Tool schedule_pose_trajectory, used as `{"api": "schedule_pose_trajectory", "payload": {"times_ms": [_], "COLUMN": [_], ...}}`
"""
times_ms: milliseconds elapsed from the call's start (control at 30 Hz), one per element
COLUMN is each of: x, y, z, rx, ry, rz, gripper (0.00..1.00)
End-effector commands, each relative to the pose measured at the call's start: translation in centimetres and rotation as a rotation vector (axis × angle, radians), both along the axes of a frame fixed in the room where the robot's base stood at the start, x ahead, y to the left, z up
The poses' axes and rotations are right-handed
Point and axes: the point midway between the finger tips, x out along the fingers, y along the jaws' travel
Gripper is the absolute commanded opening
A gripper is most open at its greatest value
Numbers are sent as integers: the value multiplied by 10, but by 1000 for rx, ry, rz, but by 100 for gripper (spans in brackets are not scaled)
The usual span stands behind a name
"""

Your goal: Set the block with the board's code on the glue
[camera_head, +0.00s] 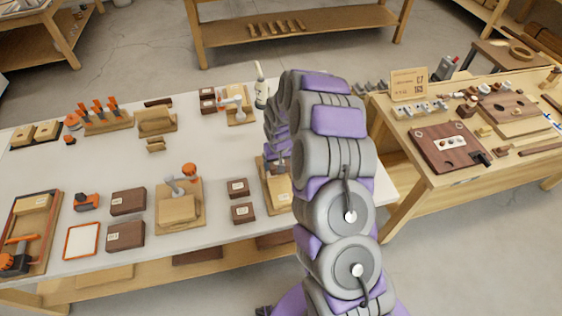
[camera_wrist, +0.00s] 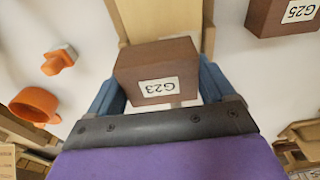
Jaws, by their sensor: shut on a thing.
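In the wrist view, a brown block (camera_wrist: 157,68) with a white label reading G23, upside down, sits between the blue fingers of my gripper (camera_wrist: 160,85), which is shut on it. A pale wooden board or fixture (camera_wrist: 143,18) shows just beyond the block; I cannot tell if they touch. A second brown block (camera_wrist: 283,14), labelled G25, lies on the white surface at upper right. In the head view, my arm hides most of the gripper; a wooden fixture (camera_head: 284,207) is beside it. I cannot make out the glue or the board's code.
On the white table (camera_head: 100,165), brown labelled blocks (camera_head: 238,188) lie left of my arm. A wooden fixture with a grey clamp (camera_head: 179,228) stands left of them. A white frame edged in orange (camera_head: 82,241) lies front left. A second bench (camera_head: 450,178) at right holds boards and a sign (camera_head: 408,84).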

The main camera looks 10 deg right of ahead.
Motion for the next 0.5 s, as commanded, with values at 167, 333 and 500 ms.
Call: {"api": "schedule_pose_trajectory", "payload": {"times_ms": [167, 333, 500], "x": [0, 0, 0], "y": [2, 2, 5], "z": [-1, -2, -3], "rx": [2, 5, 5], "ry": [0, 0, 0], "rz": [1, 1, 1], "gripper": [51, 51, 51]}}
